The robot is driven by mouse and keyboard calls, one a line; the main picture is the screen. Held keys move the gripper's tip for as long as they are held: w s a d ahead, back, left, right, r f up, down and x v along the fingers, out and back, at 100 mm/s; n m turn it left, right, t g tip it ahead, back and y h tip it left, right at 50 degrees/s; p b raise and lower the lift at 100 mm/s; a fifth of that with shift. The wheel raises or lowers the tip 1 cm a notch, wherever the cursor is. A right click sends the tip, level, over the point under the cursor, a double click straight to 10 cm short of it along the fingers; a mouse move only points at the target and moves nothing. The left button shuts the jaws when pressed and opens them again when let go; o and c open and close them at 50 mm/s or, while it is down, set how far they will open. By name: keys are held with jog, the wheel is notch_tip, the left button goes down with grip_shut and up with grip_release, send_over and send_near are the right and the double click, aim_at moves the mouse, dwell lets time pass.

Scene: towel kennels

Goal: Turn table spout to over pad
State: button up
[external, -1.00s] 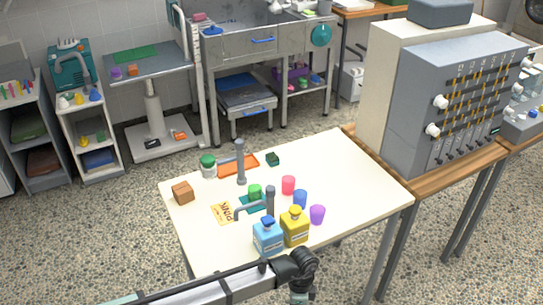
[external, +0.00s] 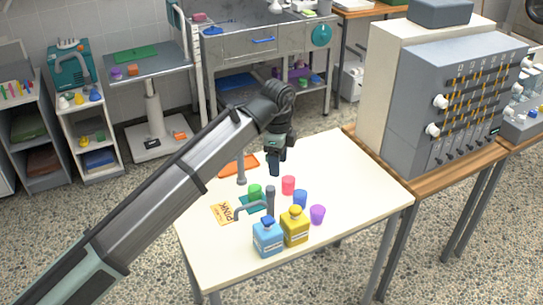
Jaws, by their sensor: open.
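The table spout (external: 250,208) is a grey curved pipe on an upright post on the white table. Its arm points left from the post, with its end near the yellow PINK card (external: 222,213). A teal pad (external: 246,205) lies behind the spout, partly covered by a green cup (external: 255,192). I cannot tell exactly whether the outlet overlaps the pad. My gripper (external: 275,170) points down over the back middle of the table, open and empty, behind and apart from the spout. Its fingers are small and dark here.
A blue bottle (external: 267,238) and yellow bottle (external: 295,227) stand in front of the spout. Red (external: 288,185), blue (external: 300,199) and purple (external: 317,214) cups are to its right. A grey post (external: 241,163) stands by an orange tray (external: 245,164). The table's right side is clear.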

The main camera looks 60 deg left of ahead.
aim_at(270, 188)
jog(key=f, duration=0.3)
jog(key=a+f, duration=0.1)
jog(key=f, duration=0.3)
jog(key=s+a+f, duration=0.1)
jog(key=f, duration=0.3)
jog(key=shift+s+a+f, duration=0.1)
jog(key=shift+a+f, duration=0.1)
grip_shut()
dwell(0.6)
